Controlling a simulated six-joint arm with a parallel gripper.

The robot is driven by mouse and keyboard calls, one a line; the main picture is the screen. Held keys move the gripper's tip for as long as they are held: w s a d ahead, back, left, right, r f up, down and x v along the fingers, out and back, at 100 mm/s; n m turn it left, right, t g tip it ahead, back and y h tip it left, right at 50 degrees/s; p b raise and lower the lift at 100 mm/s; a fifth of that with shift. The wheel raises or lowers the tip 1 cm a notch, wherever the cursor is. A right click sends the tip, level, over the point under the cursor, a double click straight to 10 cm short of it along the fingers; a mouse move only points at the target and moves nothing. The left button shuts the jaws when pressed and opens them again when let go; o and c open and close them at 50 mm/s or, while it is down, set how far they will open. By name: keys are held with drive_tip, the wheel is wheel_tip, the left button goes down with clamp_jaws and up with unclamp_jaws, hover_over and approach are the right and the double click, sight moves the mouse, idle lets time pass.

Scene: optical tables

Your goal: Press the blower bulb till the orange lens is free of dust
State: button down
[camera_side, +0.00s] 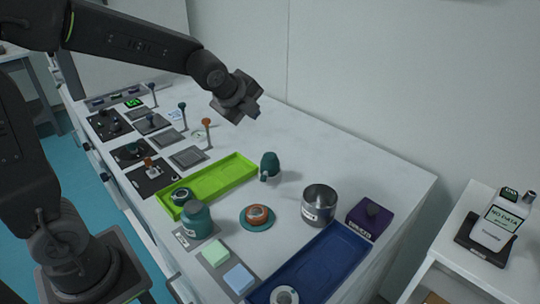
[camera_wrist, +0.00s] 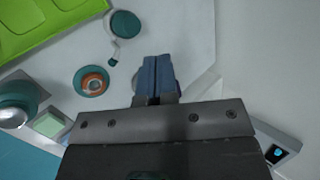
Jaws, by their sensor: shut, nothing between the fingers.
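The blower bulb (camera_side: 269,165) is teal and stands on the white table, with its nozzle low at its front left. In the wrist view the bulb (camera_wrist: 125,24) is at the top, left of the fingers. The orange lens (camera_side: 257,213) lies on a round teal pad in front of the bulb; it also shows in the wrist view (camera_wrist: 93,83). Dust on it is too small to make out. My gripper (camera_side: 247,114) is shut and empty, raised above the table and apart from the bulb. Its fingers (camera_wrist: 157,66) show in the wrist view.
A green tray (camera_side: 226,181) lies left of the bulb. A teal bottle (camera_side: 196,221), a metal cup (camera_side: 319,203), a blue tray (camera_side: 318,265) and a purple box (camera_side: 370,218) surround the lens. Posts and plates fill the table's far left. The table behind the bulb is clear.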

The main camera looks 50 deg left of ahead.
sight(267, 155)
drive_tip(key=w+a+f+m, duration=0.1)
drive_tip(key=w+f+m, duration=0.2)
drive_tip(key=w+m, duration=0.3)
drive_tip(key=shift+w+f+t, duration=0.2)
drive_tip(key=shift+f+t, duration=0.05)
drive_tip(key=shift+t, duration=0.15)
drive_tip(key=shift+a, duration=0.1)
drive_tip(key=shift+f, duration=4.3)
drive_tip(key=shift+f, duration=0.15)
drive_tip(key=shift+f, duration=0.35)
drive_tip(key=shift+s+f, duration=0.1)
drive_tip(key=shift+f, duration=0.85)
drive_tip(key=shift+r, duration=1.4)
